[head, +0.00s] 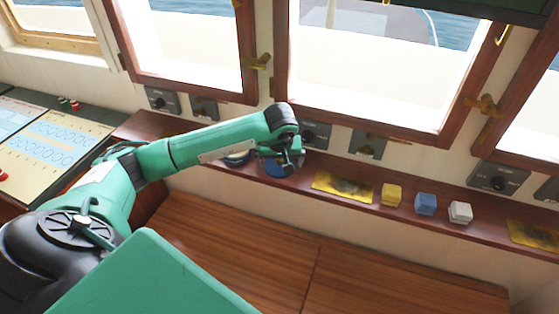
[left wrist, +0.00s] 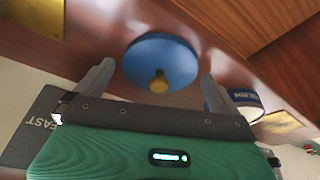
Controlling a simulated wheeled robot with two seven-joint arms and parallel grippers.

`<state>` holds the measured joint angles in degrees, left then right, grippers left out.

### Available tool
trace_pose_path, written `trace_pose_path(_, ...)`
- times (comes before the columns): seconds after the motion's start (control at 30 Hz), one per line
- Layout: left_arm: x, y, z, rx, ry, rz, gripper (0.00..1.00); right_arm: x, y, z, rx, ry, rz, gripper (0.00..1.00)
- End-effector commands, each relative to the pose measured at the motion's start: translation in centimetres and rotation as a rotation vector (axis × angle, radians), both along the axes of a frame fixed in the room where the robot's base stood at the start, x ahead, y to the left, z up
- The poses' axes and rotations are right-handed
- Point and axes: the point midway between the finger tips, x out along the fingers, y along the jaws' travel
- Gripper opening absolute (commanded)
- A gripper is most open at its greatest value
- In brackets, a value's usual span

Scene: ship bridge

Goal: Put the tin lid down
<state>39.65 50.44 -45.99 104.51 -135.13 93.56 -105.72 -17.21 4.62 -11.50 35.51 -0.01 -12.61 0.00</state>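The tin lid is a round blue disc with a yellow knob. It shows in the left wrist view (left wrist: 160,58) and, partly covered by my gripper, in the head view (head: 276,170). It appears to rest on the reddish wooden ledge (head: 335,168) below the windows. My left gripper (left wrist: 157,82) is open, its fingers spread wide on either side of the knob and touching neither knob nor rim visibly; it also shows in the head view (head: 287,160). A labelled round tin (left wrist: 246,104) stands beside the lid, partly hidden by a finger. My right gripper is out of view.
A brass plate (head: 342,187) lies on the ledge right of the lid. Further right stand yellow (head: 391,195), blue (head: 425,204) and white (head: 460,213) blocks. Window frames and dark wall panels rise behind the ledge. A console (head: 45,148) is at the left.

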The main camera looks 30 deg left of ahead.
Motion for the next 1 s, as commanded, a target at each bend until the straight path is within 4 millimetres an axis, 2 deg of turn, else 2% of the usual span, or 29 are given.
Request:
trace_pose_path(0.27,0.0,-0.1,0.6,0.000,-0.001,0.000,1.00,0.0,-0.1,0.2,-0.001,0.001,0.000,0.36)
trace_pose_path(0.37,-0.4,-0.4,2.1,0.001,-0.005,-0.003,1.00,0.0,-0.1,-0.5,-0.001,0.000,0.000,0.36)
trace_pose_path(0.7,-2.0,-1.6,8.6,-0.001,-0.005,-0.002,1.00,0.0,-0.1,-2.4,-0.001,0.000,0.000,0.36)
trace_pose_path(0.83,-2.4,-1.9,10.3,-0.001,-0.003,0.000,1.00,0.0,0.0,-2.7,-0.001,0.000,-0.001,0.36)
trace_pose_path(1.0,-2.8,-2.1,11.5,0.000,-0.001,0.000,1.00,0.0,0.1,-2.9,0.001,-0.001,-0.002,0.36)
